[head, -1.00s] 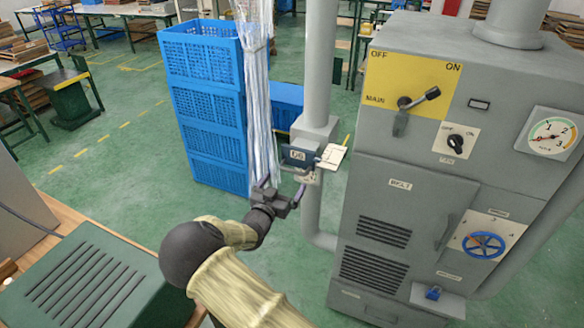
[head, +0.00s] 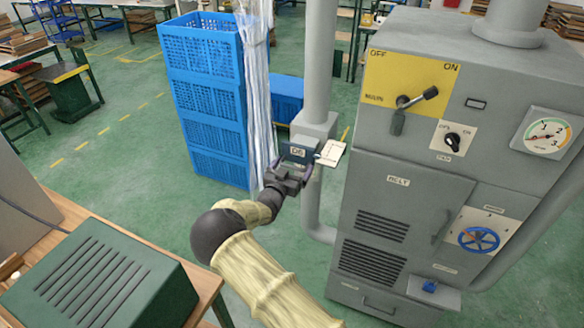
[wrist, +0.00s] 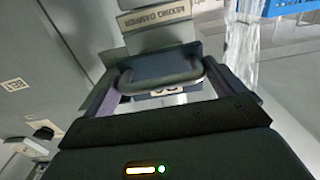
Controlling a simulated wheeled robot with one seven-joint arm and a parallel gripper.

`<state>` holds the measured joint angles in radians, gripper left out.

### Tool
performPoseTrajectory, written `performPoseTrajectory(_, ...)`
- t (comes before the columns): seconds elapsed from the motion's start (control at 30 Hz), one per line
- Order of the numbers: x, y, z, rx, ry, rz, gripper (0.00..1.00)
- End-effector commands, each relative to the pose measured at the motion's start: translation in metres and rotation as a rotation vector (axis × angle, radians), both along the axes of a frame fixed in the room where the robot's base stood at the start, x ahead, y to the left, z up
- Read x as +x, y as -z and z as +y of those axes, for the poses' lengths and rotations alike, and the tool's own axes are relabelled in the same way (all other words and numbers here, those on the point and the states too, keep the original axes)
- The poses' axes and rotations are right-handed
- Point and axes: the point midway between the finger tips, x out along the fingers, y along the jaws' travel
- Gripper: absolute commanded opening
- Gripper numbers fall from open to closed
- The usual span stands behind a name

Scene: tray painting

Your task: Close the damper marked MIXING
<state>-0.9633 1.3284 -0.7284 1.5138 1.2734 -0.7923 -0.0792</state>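A grey box on the vertical pipe carries a dark blue-grey damper block (head: 298,153) with a small marked plate on its face. A pale tag plate (head: 331,153) sticks out to its right. In the wrist view a sign reading MIXING CHAMBER (wrist: 155,15) sits above the block. The block's rounded bar handle (wrist: 160,80) shows just ahead of my gripper (wrist: 160,92). My gripper also shows in the head view (head: 290,174), right in front of the block. Its fingers are wide apart, one on each side of the handle. I cannot tell whether they touch it.
Stacked blue crates (head: 205,110) and a hanging clear plastic strip (head: 257,100) stand left of the pipe. A grey cabinet (head: 400,215) with levers, a gauge and a blue wheel stands to the right. A green vented box (head: 95,285) lies at the lower left.

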Motion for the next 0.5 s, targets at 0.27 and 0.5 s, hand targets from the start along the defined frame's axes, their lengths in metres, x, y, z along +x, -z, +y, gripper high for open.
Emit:
performPoseTrajectory(0.27,0.007,0.004,-0.002,0.002,0.000,0.000,0.54)
performPoseTrajectory(0.5,0.034,0.006,-0.011,0.005,0.000,-0.001,0.54)
